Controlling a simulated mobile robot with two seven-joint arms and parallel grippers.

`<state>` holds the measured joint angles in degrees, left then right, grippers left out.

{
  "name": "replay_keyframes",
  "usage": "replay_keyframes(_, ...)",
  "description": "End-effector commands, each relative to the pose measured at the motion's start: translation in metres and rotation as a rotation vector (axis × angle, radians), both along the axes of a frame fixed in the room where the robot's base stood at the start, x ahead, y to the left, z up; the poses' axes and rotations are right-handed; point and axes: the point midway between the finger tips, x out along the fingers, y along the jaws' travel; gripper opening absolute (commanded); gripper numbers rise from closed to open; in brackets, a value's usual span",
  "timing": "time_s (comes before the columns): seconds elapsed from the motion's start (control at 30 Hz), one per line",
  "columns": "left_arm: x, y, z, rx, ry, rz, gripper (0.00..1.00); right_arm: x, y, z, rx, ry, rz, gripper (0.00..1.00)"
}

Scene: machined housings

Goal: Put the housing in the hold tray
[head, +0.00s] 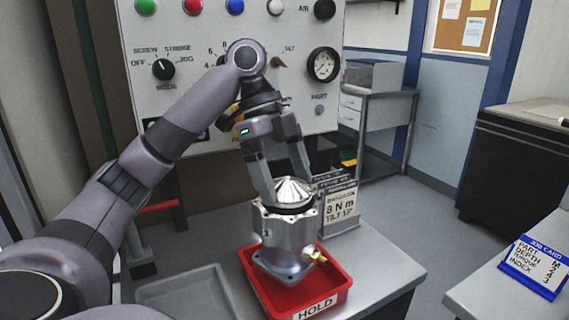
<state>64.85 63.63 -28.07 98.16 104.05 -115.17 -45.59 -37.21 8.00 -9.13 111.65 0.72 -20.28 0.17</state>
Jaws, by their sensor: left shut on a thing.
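The housing (283,236) is a silver machined body with a flange at its foot, a "1" on its side, a brass fitting and a shiny cone-shaped top. It stands upright over the red hold tray (334,286), which is marked HOLD. Its foot appears within the tray's outline. I cannot tell whether it touches the tray floor. My left gripper (287,192) points down from above, its fingers shut on the upper part of the housing, on either side of the cone. My right gripper is not in view.
An empty grey tray (185,293) lies to the left of the hold tray. A small sign (341,208) stands close behind the housing on the right. A control panel (200,70) rises behind. A blue job card (535,265) stands on a separate table at the right.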

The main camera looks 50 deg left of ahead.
Motion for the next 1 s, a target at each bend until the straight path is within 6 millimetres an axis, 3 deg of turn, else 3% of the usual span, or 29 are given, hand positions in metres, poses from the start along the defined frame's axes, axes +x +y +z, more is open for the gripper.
replay_keyframes(0.27, 0.000, 0.000, -0.016, -0.003, -0.007, 0.000, 0.00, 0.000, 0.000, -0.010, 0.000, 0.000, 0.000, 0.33)
replay_keyframes(0.53, 0.000, 0.000, -0.046, -0.002, -0.005, 0.000, 0.00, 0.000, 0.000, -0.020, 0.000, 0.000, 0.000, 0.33)
replay_keyframes(1.0, 0.000, 0.000, -0.052, -0.002, -0.007, 0.001, 0.00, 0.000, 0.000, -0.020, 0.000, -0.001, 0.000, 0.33)
